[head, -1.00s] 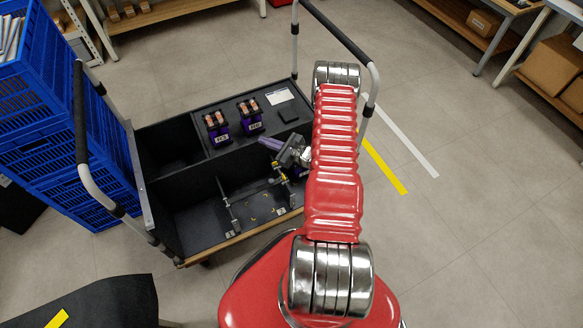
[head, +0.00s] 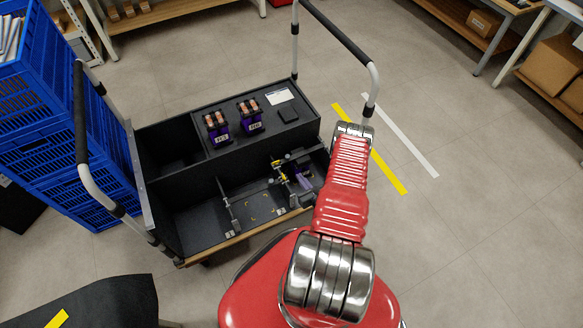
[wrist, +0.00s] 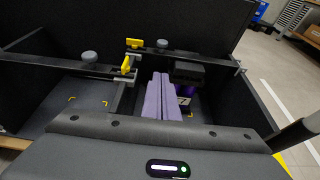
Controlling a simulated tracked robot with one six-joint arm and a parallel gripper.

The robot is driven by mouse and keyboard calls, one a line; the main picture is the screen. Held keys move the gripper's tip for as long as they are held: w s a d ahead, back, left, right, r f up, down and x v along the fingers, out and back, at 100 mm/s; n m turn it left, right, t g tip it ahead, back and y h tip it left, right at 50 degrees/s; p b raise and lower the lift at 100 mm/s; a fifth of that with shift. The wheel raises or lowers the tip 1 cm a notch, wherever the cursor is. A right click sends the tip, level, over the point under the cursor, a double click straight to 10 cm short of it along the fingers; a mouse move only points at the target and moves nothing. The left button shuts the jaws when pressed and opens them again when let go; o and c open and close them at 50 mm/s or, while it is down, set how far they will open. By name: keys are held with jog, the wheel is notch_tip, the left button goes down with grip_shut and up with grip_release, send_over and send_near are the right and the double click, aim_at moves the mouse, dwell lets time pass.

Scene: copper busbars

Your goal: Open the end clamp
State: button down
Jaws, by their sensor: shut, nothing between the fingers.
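The clamp hardware sits in the front compartment of a black tray. In the wrist view, a dark bar (wrist: 60,70) carries a grey knob (wrist: 89,57) and a raised yellow lever (wrist: 127,65). A second yellow handle (wrist: 135,43) and another grey knob (wrist: 162,44) lie farther back. The head view shows yellow clamp parts (head: 283,178) left of my arm. My gripper (wrist: 160,78) shows its pale purple fingers together and empty, just right of the raised lever, apparently apart from it. A dark purple block (wrist: 184,97) marked 7 is partly hidden to their right.
Two purple holders with copper-coloured bars, a left one (head: 217,128) and a right one (head: 250,116), stand on the tray's rear deck. A second bar (head: 229,205) crosses the compartment at left. Tall cart handles (head: 369,90) rise at both ends. Blue crates (head: 45,120) stand at left.

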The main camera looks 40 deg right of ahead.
jog(key=shift+w, duration=0.1)
jog(key=x, duration=0.9)
jog(key=shift+w+f, duration=0.2)
jog(key=shift+w, duration=0.15)
jog(key=shift+d+r, duration=0.15)
